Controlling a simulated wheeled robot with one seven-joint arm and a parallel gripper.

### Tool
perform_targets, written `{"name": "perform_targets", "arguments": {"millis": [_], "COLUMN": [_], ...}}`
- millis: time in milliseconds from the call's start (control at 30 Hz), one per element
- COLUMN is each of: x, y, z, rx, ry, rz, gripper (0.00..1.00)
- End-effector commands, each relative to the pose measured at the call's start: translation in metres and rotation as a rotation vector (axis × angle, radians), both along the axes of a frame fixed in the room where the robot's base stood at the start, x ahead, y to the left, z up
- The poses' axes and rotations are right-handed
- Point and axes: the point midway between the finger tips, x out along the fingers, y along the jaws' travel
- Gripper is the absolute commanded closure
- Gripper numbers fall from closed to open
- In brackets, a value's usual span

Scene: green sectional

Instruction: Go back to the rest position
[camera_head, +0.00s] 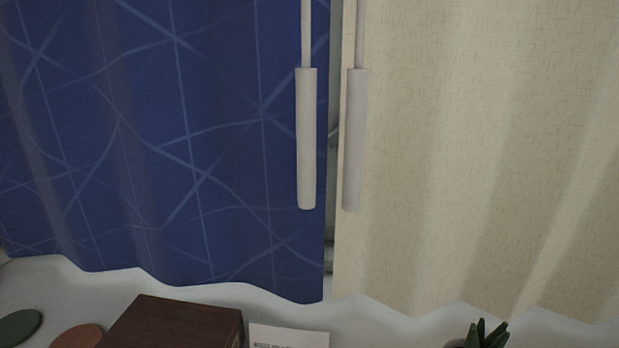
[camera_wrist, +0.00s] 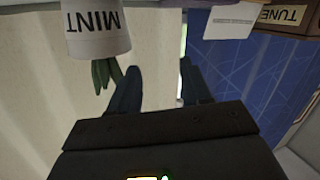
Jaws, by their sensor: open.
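My gripper (camera_wrist: 160,88) shows in the wrist view, with its two dark fingers apart and nothing between them. The cream curtain and a narrow gap lie behind the fingers. The head view does not show my arm or gripper.
A blue curtain (camera_head: 150,140) and a cream curtain (camera_head: 480,140) hang with two wands (camera_head: 306,140) (camera_head: 354,140). Below are a brown box (camera_head: 175,325), a white card (camera_head: 288,337), a plant (camera_head: 487,333), and green (camera_head: 18,327) and orange (camera_head: 77,337) discs. The wrist view shows a MINT pot (camera_wrist: 95,35) inverted.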

Motion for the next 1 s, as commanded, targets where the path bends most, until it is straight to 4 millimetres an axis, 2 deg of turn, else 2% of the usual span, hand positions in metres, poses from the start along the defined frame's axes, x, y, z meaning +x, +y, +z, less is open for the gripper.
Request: {"name": "perform_targets", "arguments": {"millis": [33, 100, 300, 500, 600, 700, 800, 1000], "x": [-0.017, -0.037, -0.101, -0.164, -0.190, -0.208, -0.218, -0.222], "y": [-0.009, -0.019, -0.043, -0.061, -0.067, -0.071, -0.073, -0.074], "z": [-0.012, -0.022, -0.041, -0.046, -0.043, -0.040, -0.037, -0.036], "rx": [0.005, 0.017, 0.062, 0.117, 0.140, 0.157, 0.165, 0.169], "ry": [0.021, 0.037, 0.077, 0.109, 0.117, 0.123, 0.123, 0.123], "rz": [-0.007, -0.014, -0.050, -0.113, -0.147, -0.175, -0.191, -0.198], "gripper": [0.52, 0.52, 0.52, 0.52, 0.52, 0.52, 0.52, 0.52]}}
